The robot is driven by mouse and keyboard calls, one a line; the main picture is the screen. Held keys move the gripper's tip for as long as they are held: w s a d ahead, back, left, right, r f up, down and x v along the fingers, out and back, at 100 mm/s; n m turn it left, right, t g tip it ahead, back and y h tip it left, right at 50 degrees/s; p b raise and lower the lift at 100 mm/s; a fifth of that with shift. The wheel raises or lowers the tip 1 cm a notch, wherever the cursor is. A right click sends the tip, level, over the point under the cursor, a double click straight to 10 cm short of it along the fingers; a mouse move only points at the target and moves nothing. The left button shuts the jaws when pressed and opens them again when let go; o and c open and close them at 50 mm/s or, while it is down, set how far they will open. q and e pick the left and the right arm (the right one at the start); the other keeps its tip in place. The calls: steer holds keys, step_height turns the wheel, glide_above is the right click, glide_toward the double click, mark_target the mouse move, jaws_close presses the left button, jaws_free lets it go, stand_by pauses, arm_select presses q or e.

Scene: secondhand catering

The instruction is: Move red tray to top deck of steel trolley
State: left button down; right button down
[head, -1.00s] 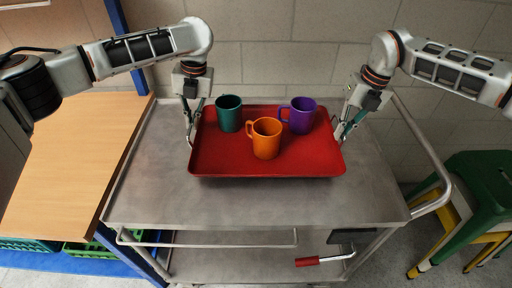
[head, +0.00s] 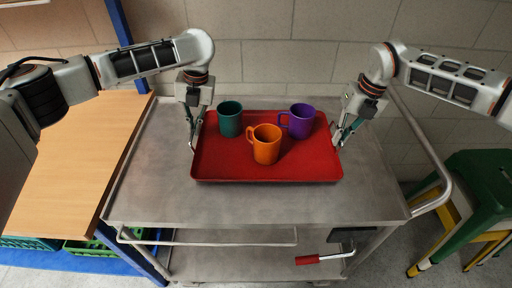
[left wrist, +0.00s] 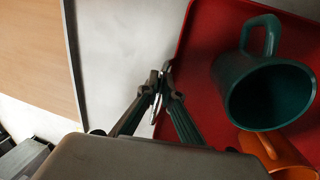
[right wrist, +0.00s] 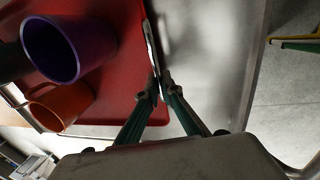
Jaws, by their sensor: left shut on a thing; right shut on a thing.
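The red tray (head: 220,165) is level over the top deck of the steel trolley (head: 150,200). I cannot tell whether it touches the deck or hangs just above it. A teal mug (head: 230,120), an orange mug (head: 265,146) and a purple mug (head: 300,121) stand upright on it. My left gripper (head: 192,142) is shut on the tray's left rim; the left wrist view shows its fingertips (left wrist: 160,84) meeting at that edge. My right gripper (head: 339,140) is shut on the right rim, with its fingertips (right wrist: 157,84) in the right wrist view.
A wooden worktop (head: 75,165) on a blue frame adjoins the trolley's left side. The trolley's tube handle (head: 436,170) is at the right, and green and yellow stools (head: 478,195) stand beyond it. A tiled wall is behind. Bare deck shows around the tray.

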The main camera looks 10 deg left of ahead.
arm_select(q)
steer(key=shift+a+f, duration=0.1)
steer(key=shift+f, duration=0.4)
arm_select(e)
steer(key=shift+f, duration=0.5)
arm_select(q)
steer(key=c, duration=2.2)
jaws_free()
steer(key=shift+c, duration=0.2)
arm_select(e)
steer(key=c, duration=2.2)
jaws_free()
steer(key=shift+s, duration=0.1)
steer(key=shift+c, duration=0.2)
steer(key=shift+r, duration=0.15)
arm_select(q)
step_height(320, 180, up, 12)
steer(key=d, duration=0.2)
steer(key=shift+d+f, duration=0.15)
steer(key=shift+d, duration=0.1)
arm_select(e)
step_height(320, 180, up, 12)
steer(key=d, duration=0.2)
steer(key=shift+d+f, duration=0.15)
steer(key=shift+f, duration=0.1)
